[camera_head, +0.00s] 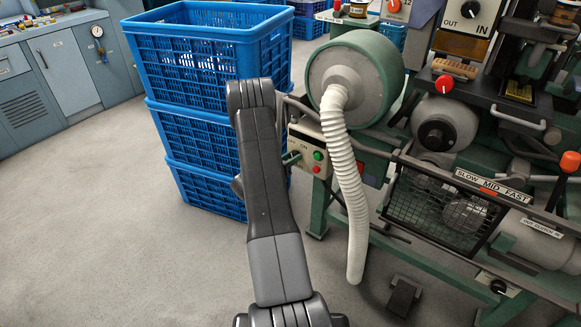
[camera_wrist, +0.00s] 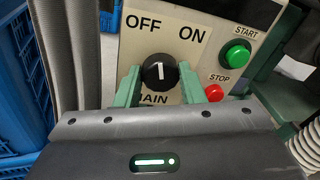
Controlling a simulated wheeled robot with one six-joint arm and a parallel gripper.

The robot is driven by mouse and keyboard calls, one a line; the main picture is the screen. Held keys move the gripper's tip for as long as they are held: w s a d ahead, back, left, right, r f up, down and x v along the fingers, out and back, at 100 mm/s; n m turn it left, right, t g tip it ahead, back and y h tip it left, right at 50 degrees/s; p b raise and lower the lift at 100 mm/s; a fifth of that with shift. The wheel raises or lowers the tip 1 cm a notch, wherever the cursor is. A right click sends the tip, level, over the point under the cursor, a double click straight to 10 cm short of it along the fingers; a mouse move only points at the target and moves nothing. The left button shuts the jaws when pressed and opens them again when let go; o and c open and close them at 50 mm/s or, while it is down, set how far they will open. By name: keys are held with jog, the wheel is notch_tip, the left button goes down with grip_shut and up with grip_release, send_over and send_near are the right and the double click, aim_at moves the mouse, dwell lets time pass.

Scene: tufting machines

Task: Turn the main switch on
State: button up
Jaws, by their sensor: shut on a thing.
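The main switch (camera_wrist: 160,72) is a round black knob with a white mark, on a cream panel (camera_wrist: 217,60) in the wrist view. The label OFF is above left, ON above right, and MAIN below, partly covered. The white mark points about straight up in the picture, between the two labels. My gripper (camera_wrist: 160,85) has one green finger on each side of the knob and is shut on it. In the head view my gripper (camera_head: 291,159) is at the panel box (camera_head: 308,138); the knob is hidden there.
A green START button (camera_wrist: 237,55) and a red STOP button (camera_wrist: 214,92) sit just right of the knob, the STOP close to the right finger. Stacked blue crates (camera_head: 200,70) stand left of my arm. A white ribbed hose (camera_head: 345,175) hangs to the right.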

jog(key=m+y+b, duration=0.1)
jog(key=m+b, duration=0.4)
jog(key=b, duration=0.5)
jog(key=m+y+b, duration=0.1)
jog(key=m+b, duration=0.5)
jog(key=b, duration=0.4)
jog(key=shift+s+d+t+b, duration=0.1)
jog(key=shift+t+b, duration=0.2)
jog(key=shift+b, duration=0.05)
jog(key=shift+r+m, duration=0.1)
jog(key=shift+m, duration=0.2)
jog(key=o, duration=1)
jog(key=p+v, duration=0.2)
jog(key=v, duration=1.2)
jog(key=shift+d, duration=0.1)
